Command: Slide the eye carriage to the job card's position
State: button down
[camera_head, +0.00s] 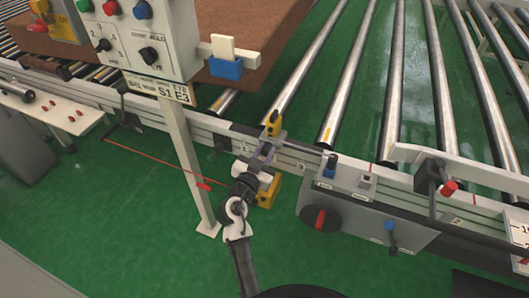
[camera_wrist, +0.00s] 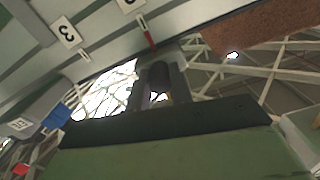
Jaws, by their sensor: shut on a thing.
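The job card (camera_head: 158,86) hangs under the control box; its lower line appears to read S1 E3. The eye carriage shows as a yellow upper part (camera_head: 272,123) on the conveyor's side rail and a yellow lower part (camera_head: 268,191) below it. My gripper (camera_head: 262,155) reaches the carriage between these parts and partly hides it. In the wrist view my gripper (camera_wrist: 160,85) has its two fingers around a dark knob (camera_wrist: 158,74), shut on it. Number plates 3 (camera_wrist: 66,32) and 2 (camera_wrist: 130,4) are on the rail, with a red mark (camera_wrist: 149,36) near them.
The control box (camera_head: 135,40) stands on a white post (camera_head: 190,170) left of my gripper. A grey panel with a red-handled dial (camera_head: 320,218) is to the right. A thin red line (camera_head: 150,155) runs left of the post.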

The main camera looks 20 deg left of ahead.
jog(key=d, duration=1)
jog(key=shift+s, duration=0.15)
jog(key=shift+d, duration=0.1)
jog(key=c, duration=1.3)
grip_release()
jog(key=shift+o, duration=0.2)
jog(key=shift+s, duration=0.15)
